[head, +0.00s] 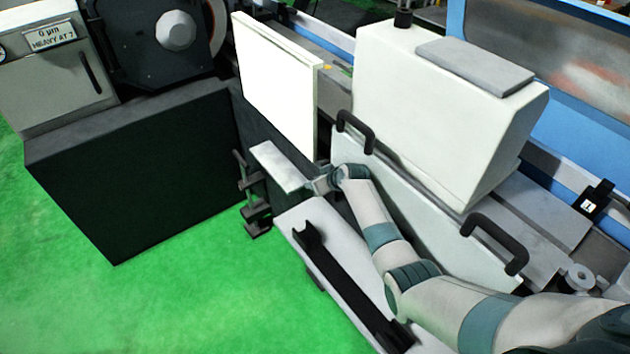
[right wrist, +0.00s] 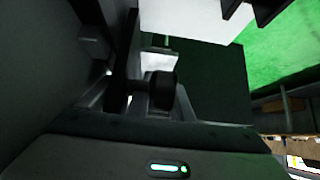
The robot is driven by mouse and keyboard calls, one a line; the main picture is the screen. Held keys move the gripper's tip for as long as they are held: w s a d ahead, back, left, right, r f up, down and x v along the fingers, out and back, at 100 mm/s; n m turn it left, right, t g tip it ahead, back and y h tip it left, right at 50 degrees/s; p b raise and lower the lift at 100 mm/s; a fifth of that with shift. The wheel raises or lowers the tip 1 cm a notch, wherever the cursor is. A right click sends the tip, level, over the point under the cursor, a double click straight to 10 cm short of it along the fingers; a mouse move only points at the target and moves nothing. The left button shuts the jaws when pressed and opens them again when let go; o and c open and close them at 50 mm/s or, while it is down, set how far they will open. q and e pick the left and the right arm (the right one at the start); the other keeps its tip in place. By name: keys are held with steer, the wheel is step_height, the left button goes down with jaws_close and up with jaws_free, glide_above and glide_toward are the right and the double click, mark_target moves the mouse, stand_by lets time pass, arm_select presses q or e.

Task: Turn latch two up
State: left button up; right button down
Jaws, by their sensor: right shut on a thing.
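My right arm reaches in from the lower right in the head view. Its gripper (head: 325,182) is at the grinder's front, just right of a small pale ledge (head: 281,168). In the right wrist view the two dark fingers (right wrist: 140,95) are close together, shut on a small grey part between them, apparently the latch. The fingers and wrist hide most of this part, so its angle and its number cannot be read. My left gripper is not in view.
A white panel (head: 275,85) stands behind the ledge. Black handles (head: 356,133) and (head: 495,243) stick out from the grey front cover beside my arm. Dark fittings (head: 252,205) stand left of the ledge. The green floor (head: 190,290) is clear at lower left.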

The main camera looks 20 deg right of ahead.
steer(key=c, duration=1.9)
jaws_free()
steer(key=shift+o, duration=0.2)
steer(key=b+v, duration=0.3)
steer(key=v, duration=1.4)
steer(key=shift+s, duration=0.2)
steer(key=shift+d, duration=0.1)
steer(key=shift+s, duration=0.1)
